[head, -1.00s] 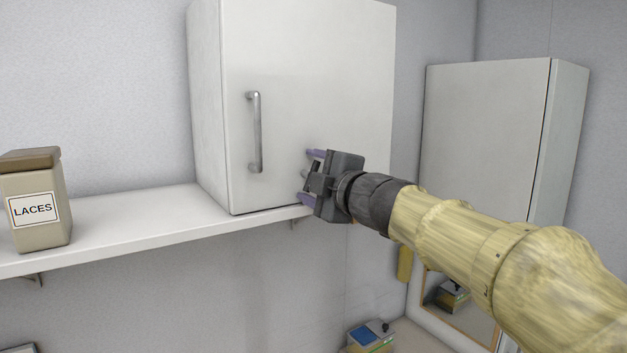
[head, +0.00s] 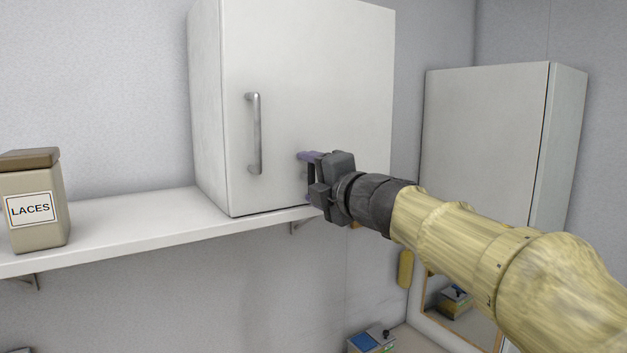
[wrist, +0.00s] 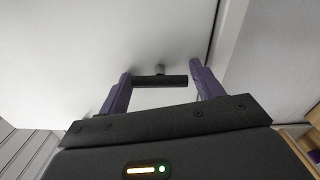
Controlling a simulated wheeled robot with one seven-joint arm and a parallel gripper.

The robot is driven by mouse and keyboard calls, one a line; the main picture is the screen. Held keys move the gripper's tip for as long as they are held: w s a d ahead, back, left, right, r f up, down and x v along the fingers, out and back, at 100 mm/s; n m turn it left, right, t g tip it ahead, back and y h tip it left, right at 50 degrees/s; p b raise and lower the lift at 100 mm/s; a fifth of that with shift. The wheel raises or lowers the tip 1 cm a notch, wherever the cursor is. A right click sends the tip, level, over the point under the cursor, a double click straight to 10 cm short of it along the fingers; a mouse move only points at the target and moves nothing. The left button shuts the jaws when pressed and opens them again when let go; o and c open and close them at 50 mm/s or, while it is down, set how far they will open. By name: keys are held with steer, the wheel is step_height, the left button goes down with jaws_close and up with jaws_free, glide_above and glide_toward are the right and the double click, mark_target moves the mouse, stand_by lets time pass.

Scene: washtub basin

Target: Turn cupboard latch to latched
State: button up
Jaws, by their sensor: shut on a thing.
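My gripper (head: 306,176) is at the lower right of this door. In the wrist view, the latch (wrist: 160,81) is a dark bar on a short grey post against the white door. The purple fingers of my gripper (wrist: 161,78) stand on either side of the bar, shut on its two ends. The bar lies about level in that view. In the head view my gripper hides the latch.
A white shelf (head: 120,228) runs beneath the cupboard. A beige jar labelled LACES (head: 35,200) stands on it at left. A second pale cabinet (head: 485,130) stands at right. A box with a blue top (head: 370,340) is below.

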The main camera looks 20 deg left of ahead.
steer(key=o, duration=1)
steer(key=b+v, duration=0.4)
steer(key=v, duration=1.3)
steer(key=shift+s+d, duration=0.15)
steer(key=shift+s, duration=0.05)
